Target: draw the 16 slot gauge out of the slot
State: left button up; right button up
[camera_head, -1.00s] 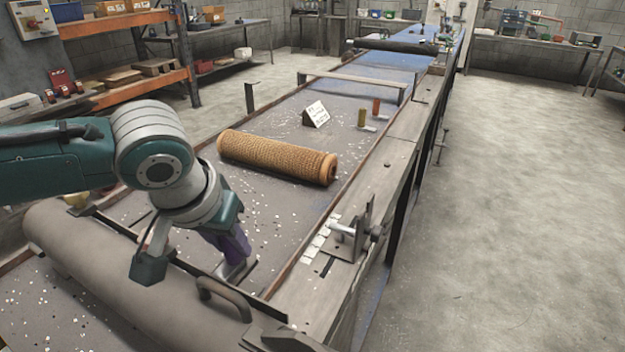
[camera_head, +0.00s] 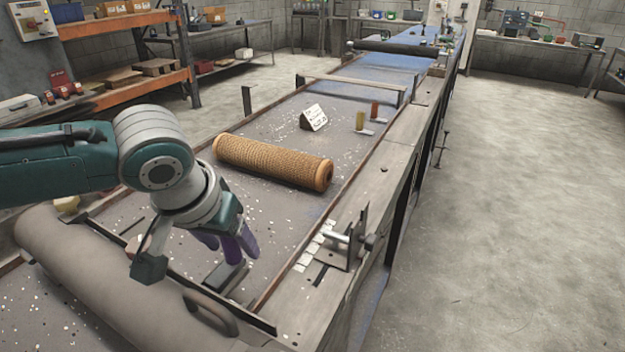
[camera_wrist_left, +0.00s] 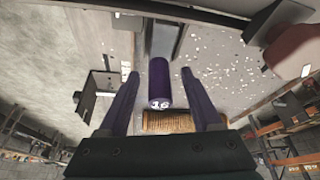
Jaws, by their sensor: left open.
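The 16 slot gauge (camera_wrist_left: 159,84) is a dark purple cylinder with a white "16" on its near end, seen in the left wrist view. Its far end meets a grey block (camera_wrist_left: 163,40); I cannot tell how deep it sits in the slot. My left gripper (camera_wrist_left: 160,76) is open, with one dark purple finger on each side of the gauge and visible gaps between. In the head view the left gripper (camera_head: 226,243) is low over the bed beside the grey block (camera_head: 224,277), and the gauge is hard to separate from the fingers. My right gripper is out of view.
A tan mesh tube (camera_head: 272,161) lies across the bed beyond the gripper. A large grey roller (camera_head: 100,285) with a handle is at the front left. A metal bracket (camera_head: 355,238) stands on the right rail. A card (camera_head: 313,118) and two small posts stand farther back.

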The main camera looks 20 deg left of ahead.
aim_at(221, 280)
pick_arm(q)
jog(key=p+v, duration=0.1)
jog(key=v, duration=0.9)
